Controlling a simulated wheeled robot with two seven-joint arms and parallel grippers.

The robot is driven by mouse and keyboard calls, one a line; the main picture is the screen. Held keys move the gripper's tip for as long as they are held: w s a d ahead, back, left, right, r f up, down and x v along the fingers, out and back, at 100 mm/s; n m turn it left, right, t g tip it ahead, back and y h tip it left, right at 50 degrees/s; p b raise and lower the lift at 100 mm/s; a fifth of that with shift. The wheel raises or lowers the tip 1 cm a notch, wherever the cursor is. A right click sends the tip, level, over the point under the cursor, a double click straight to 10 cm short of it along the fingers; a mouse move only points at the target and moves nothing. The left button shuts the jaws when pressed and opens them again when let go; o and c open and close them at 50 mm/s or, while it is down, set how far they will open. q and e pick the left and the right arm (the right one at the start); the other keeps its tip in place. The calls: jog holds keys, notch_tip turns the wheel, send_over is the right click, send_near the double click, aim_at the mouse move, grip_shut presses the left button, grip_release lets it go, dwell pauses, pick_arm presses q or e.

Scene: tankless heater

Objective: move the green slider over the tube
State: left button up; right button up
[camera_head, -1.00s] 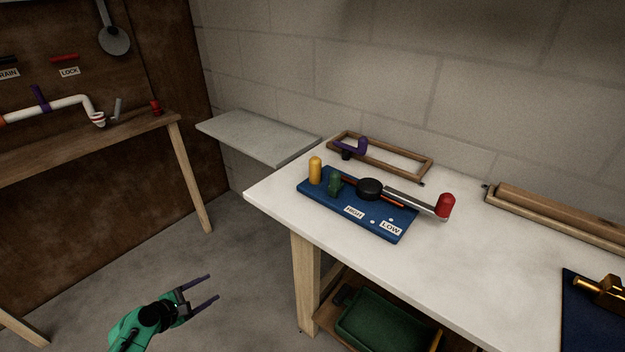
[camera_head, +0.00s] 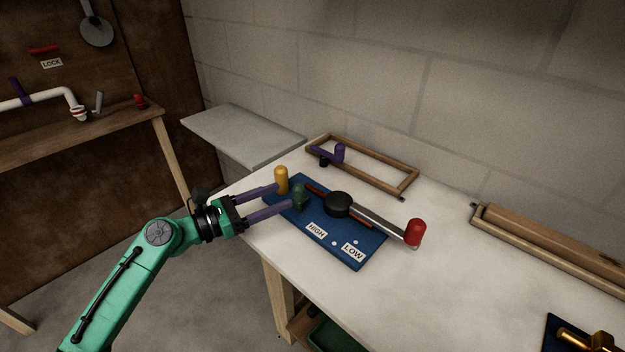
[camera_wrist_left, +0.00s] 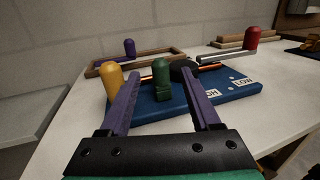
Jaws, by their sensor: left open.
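The green slider (camera_head: 299,194) stands upright on the blue board (camera_head: 358,246), near its left end. It also shows in the left wrist view (camera_wrist_left: 161,80), between and beyond my open fingers. A thin orange-red tube (camera_head: 315,190) runs along the board under a black round hub (camera_head: 338,204). My left gripper (camera_head: 284,196) is open at the board's left edge, its purple fingers pointing at the slider, one to each side. A yellow knob (camera_head: 281,179) stands just beyond the upper finger. My right gripper is not in view.
A metal lever with a red knob (camera_head: 415,232) reaches right from the hub. Behind the board lies a wooden frame (camera_head: 392,184) with a purple handle (camera_head: 340,152).

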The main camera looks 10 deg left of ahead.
pick_arm(q)
jog(key=p, duration=0.1)
send_over(311, 203)
grip_shut()
dwell(1.4)
